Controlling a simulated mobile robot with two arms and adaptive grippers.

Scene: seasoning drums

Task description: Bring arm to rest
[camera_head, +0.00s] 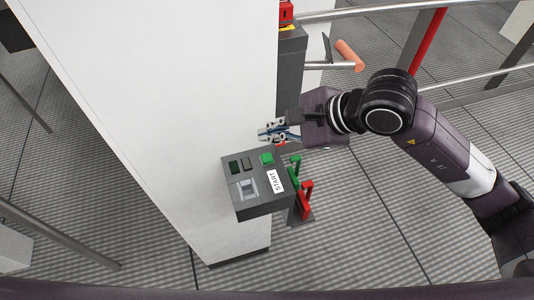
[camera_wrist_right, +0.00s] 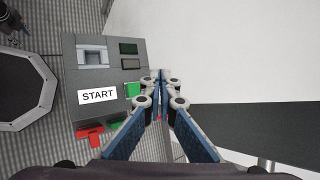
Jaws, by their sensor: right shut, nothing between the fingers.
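My right gripper (camera_head: 270,132) is at the end of the dark right arm, which comes in from the right. It is shut and empty, beside the white cabinet (camera_head: 170,90) and just above the far edge of the grey control box (camera_head: 262,203). In the right wrist view the fingers of my right gripper (camera_wrist_right: 160,80) meet at their tips, close beside the green button (camera_wrist_right: 132,90) on the box. I cannot tell whether they touch it. The box carries a START label (camera_wrist_right: 98,96), dark buttons and a grey switch. My left gripper is not in view.
Red and green handles (camera_head: 305,195) stand just right of the control box. A dark post (camera_head: 291,70), a rail with an orange handle (camera_head: 348,55) and a red bar (camera_head: 428,40) lie behind the arm. The grated floor (camera_head: 360,240) at the lower right is clear.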

